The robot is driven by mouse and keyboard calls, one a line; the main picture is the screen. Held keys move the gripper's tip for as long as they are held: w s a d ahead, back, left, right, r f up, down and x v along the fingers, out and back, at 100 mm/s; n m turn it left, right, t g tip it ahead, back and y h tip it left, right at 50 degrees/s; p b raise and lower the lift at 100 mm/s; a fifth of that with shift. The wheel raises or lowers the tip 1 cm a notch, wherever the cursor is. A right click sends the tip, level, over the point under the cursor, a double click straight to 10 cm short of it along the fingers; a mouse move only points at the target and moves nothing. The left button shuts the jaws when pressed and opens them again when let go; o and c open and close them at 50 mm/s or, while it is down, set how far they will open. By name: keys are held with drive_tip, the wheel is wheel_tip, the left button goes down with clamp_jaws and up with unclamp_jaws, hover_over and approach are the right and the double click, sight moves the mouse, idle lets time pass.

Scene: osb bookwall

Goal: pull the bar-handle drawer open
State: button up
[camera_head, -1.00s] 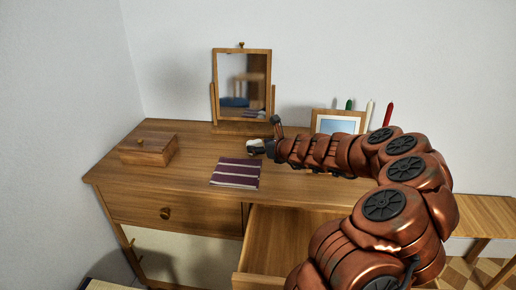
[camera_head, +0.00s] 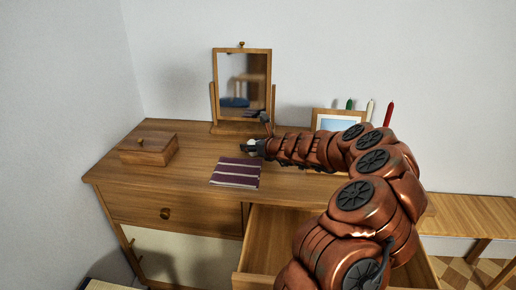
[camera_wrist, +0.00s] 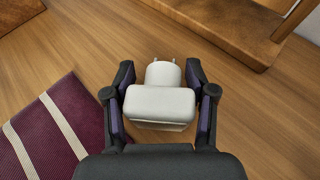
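The open drawer (camera_head: 265,240) juts out from the front of the wooden desk, right of the middle. Its inside looks empty where I can see it, and my arm covers its right part. No bar handle shows. A closed drawer (camera_head: 140,211) with a round knob is to its left. My gripper (camera_head: 257,147) is over the desk top, behind the drawer and near the mirror. In the wrist view, its fingers (camera_wrist: 160,112) press close on both sides of a white two-pronged plug (camera_wrist: 160,102), with the desk top behind it.
A wooden box (camera_head: 148,148) is at the left, a mirror (camera_head: 242,88) at the back. A picture frame (camera_head: 338,121) and several candles stand behind my arm. The desk top (camera_head: 195,160) is clear between box and book.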

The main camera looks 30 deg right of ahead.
sight(253, 141)
drive_tip(key=c, duration=0.6)
drive_tip(key=shift+r+p, duration=0.55)
drive_tip(key=shift+r, duration=1.1)
drive_tip(key=shift+s+r, duration=0.15)
drive_tip(key=shift+r, duration=0.05)
drive_tip(key=s+a, duration=0.2)
drive_tip(key=s, duration=0.2)
drive_tip(key=s+a+r+b, duration=0.1)
drive_tip(key=s+a, duration=0.1)
drive_tip(key=s, duration=0.3)
drive_tip(key=s+a, duration=0.2)
drive_tip(key=s, duration=0.3)
drive_tip(key=shift+s+a+r, duration=0.15)
drive_tip(key=shift+a, duration=0.1)
drive_tip(key=shift+a, duration=0.1)
